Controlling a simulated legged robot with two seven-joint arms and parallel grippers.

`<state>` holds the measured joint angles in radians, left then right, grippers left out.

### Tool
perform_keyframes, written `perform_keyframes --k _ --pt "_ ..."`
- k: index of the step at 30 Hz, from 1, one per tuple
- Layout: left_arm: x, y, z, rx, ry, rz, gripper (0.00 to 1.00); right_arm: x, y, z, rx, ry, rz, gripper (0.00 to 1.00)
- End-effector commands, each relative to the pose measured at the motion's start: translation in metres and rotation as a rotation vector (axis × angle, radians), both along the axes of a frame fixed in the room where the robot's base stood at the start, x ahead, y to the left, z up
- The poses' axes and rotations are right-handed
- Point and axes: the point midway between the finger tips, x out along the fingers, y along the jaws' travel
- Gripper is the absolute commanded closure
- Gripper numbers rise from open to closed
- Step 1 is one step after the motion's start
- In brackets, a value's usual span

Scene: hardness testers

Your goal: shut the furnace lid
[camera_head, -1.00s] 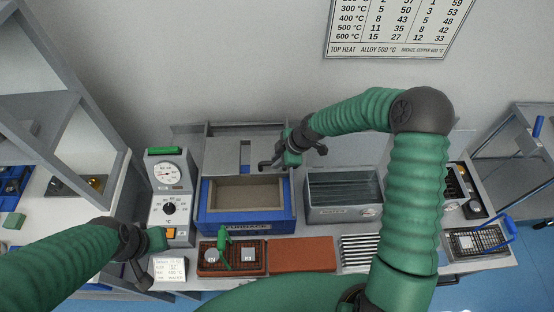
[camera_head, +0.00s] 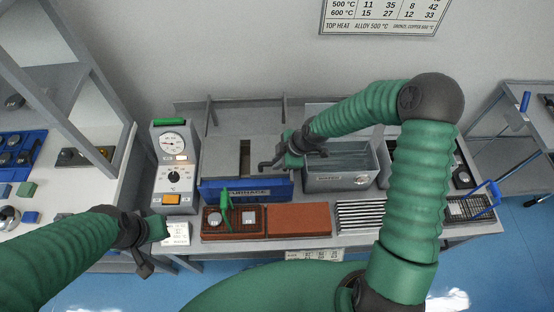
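The furnace (camera_head: 247,188) has a blue front and stands in the middle of the bench. Its grey lid (camera_head: 222,157) lies over the top and reaches the blue front. No beige chamber opening shows. A dark narrow strip (camera_head: 245,158) runs along the lid's middle. My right gripper (camera_head: 285,160) is at the lid's right front side, close to the blue front's top edge; contact and finger opening are unclear. My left gripper (camera_head: 153,232) is low at the left, by the bench's front edge and away from the furnace; its finger opening is unclear.
A grey tester with dials (camera_head: 174,165) stands left of the furnace. A grey tank (camera_head: 342,180) stands right of it. In front lie a brick tray with a green handle (camera_head: 226,209), a red-brown slab (camera_head: 298,219) and grey rods (camera_head: 367,215).

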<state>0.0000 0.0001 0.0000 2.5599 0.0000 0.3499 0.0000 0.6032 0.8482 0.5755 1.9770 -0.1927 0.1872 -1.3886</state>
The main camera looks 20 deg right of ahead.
Motion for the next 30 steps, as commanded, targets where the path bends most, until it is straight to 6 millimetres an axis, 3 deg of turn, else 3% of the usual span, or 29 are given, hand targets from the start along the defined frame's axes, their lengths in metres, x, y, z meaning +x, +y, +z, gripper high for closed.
perform_keyframes --k 1,6,17,20,30 --pt "0.0 0.0 0.0 0.0 0.0 0.0 1.0 -0.005 -0.001 -0.003 0.001 0.013 0.0 0.82" --pt "0.0 0.0 0.0 0.0 0.0 0.0 1.0 -0.004 0.0 -0.002 0.001 0.011 0.002 0.62" --pt "0.0 0.0 0.0 0.0 0.0 0.0 1.0 -0.003 -0.001 0.004 0.002 0.007 0.002 0.62" --pt "0.0 0.0 0.001 0.0 0.0 0.0 1.0 -0.007 -0.007 0.02 0.001 0.004 0.0 0.62" --pt "0.0 0.0 0.013 0.0 0.0 0.0 1.0 -0.035 -0.041 0.11 -0.001 0.005 -0.005 0.62"
